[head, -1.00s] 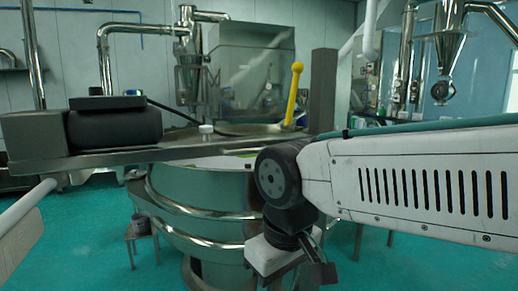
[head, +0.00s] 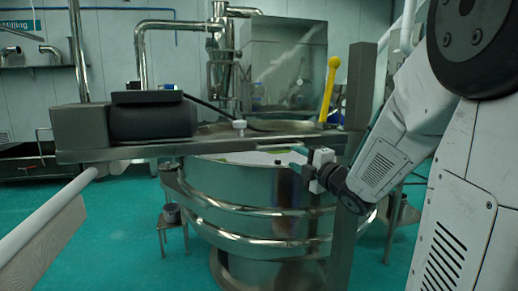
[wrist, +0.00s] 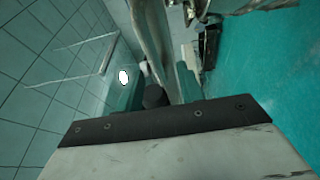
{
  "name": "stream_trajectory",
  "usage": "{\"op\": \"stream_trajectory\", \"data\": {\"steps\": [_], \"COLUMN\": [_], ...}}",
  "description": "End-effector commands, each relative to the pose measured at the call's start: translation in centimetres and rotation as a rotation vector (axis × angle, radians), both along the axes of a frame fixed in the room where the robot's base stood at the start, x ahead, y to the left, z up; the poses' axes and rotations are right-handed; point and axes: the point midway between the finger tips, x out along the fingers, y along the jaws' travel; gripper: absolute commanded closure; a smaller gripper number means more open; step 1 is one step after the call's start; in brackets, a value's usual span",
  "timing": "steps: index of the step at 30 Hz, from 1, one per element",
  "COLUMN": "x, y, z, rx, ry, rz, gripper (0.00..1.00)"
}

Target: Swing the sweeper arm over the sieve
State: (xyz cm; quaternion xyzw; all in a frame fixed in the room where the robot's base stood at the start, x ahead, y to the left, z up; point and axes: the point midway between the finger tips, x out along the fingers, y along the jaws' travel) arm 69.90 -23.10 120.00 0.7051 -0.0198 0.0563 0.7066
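The sweeper arm is a long grey steel beam (head: 130,152) running left to right across the near side of the round steel sieve (head: 245,180). A dark motor-like block (head: 150,122) sits on its left end, and its right end meets an upright grey post (head: 360,110). A yellow handle with a round knob (head: 329,90) stands up near that post. Contact with the beam cannot be told.
Small stools (head: 172,222) stand beside the sieve. A white rail (head: 45,220) crosses the lower left. Steel ducts (head: 222,50) and a glass-fronted cabinet (head: 285,55) stand behind. The teal floor (head: 110,240) is open at front left.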

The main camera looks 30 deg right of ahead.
Motion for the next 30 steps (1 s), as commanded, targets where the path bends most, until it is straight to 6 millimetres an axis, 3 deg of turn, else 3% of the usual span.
{"op": "stream_trajectory", "data": {"steps": [7,21,30], "x": [0.4,6.7,7.2], "y": [0.2,1.0,1.0], "z": [0.5,1.6,1.7], "rx": [-0.062,-0.059,-0.059], "ry": [-0.072,-0.071,-0.071], "rz": [0.061,0.06,0.057], "gripper": [0.62,0.62,0.62]}}
